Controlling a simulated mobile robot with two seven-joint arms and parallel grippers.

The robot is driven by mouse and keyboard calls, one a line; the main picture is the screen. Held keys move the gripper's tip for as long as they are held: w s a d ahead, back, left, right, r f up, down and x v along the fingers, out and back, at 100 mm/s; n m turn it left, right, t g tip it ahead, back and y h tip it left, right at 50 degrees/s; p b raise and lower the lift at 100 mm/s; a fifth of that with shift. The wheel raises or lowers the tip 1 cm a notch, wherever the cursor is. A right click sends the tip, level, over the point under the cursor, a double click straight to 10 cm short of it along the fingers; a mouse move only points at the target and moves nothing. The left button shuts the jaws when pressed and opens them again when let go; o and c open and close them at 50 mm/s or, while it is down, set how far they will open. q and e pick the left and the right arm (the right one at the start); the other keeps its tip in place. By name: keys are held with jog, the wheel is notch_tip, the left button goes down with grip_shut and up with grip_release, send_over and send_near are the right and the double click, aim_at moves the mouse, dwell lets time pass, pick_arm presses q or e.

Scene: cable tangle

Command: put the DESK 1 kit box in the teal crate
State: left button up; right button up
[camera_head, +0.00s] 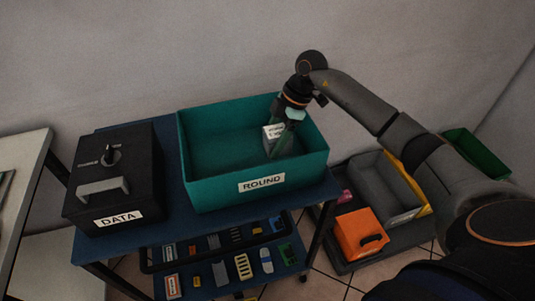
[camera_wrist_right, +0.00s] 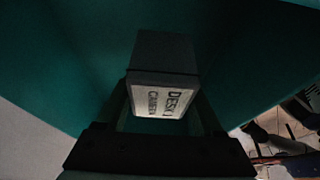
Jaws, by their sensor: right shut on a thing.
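The DESK 1 kit box (camera_wrist_right: 163,70) is a small grey box with a white label reading "DESK 1". In the right wrist view it sits between the two fingers of my right gripper (camera_wrist_right: 162,115). In the head view the box (camera_head: 272,132) is held by my right gripper (camera_head: 283,135) inside the right part of the teal crate (camera_head: 216,193). I cannot tell whether the box touches the crate floor. The crate has a white label reading "ROUND" and looks otherwise empty. My left gripper is not in view.
A black DATA box (camera_head: 135,191) with a handle and knob stands left of the crate on the blue cart top (camera_head: 170,226). A lower shelf holds several small items. Grey and orange bins (camera_head: 360,233) stand on the floor at right.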

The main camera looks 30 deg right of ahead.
jog(key=shift+f, duration=2.35)
jog(key=o, duration=1.4)
jog(key=shift+o, duration=0.2)
jog(key=v, duration=1.2)
jog(key=shift+r, duration=0.1)
